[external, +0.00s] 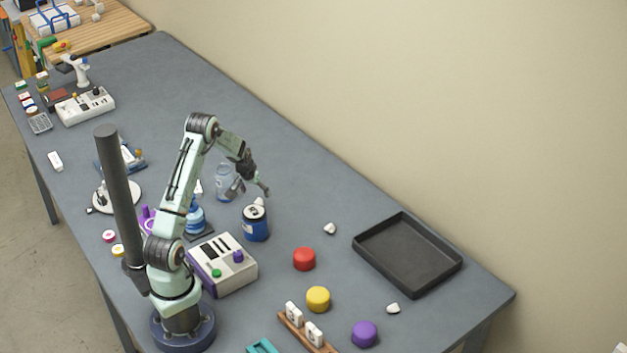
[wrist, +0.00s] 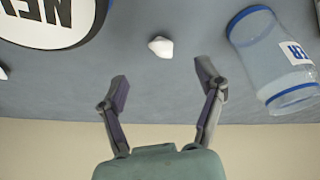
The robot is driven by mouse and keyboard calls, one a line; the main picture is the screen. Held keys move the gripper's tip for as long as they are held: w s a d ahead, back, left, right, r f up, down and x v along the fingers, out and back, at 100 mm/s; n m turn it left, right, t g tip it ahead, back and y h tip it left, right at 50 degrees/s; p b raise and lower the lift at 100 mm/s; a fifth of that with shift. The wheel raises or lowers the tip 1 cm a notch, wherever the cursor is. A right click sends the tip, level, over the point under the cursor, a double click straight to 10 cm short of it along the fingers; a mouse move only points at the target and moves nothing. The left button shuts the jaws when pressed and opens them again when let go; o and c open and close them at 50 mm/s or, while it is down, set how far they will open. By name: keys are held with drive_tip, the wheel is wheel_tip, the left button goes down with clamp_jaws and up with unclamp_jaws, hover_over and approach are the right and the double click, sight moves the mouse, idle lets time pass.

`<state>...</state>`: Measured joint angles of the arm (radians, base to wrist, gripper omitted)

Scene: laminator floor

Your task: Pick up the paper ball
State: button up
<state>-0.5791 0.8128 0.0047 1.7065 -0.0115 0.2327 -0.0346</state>
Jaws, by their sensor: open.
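Small white crumpled lumps look like paper balls. In the wrist view, one white paper ball (wrist: 160,46) lies on the grey table just beyond my fingertips, roughly centred between them and apart from them. A white lump (external: 258,202) shows by the top of the blue can in the external view; it may be the same ball. My gripper (external: 251,188) is above the table near the can, open and empty; both fingers show spread apart in the wrist view (wrist: 161,83). Other white lumps lie right of the can (external: 330,228) and near the tray (external: 393,308).
The blue can (external: 256,225) and a clear jar (external: 223,182) stand close to my gripper; in the wrist view the ball lies between the can (wrist: 98,22) and jar (wrist: 275,62). A black tray (external: 408,254) and red, yellow and purple round pieces are to the right. Behind is a wall.

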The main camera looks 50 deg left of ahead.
sight(259, 201)
drive_tip(key=x, duration=0.6)
drive_tip(key=shift+w+a+f, duration=0.1)
drive_tip(key=shift+a, duration=0.05)
drive_tip(key=shift+c, duration=0.2)
drive_tip(key=c, duration=0.7)
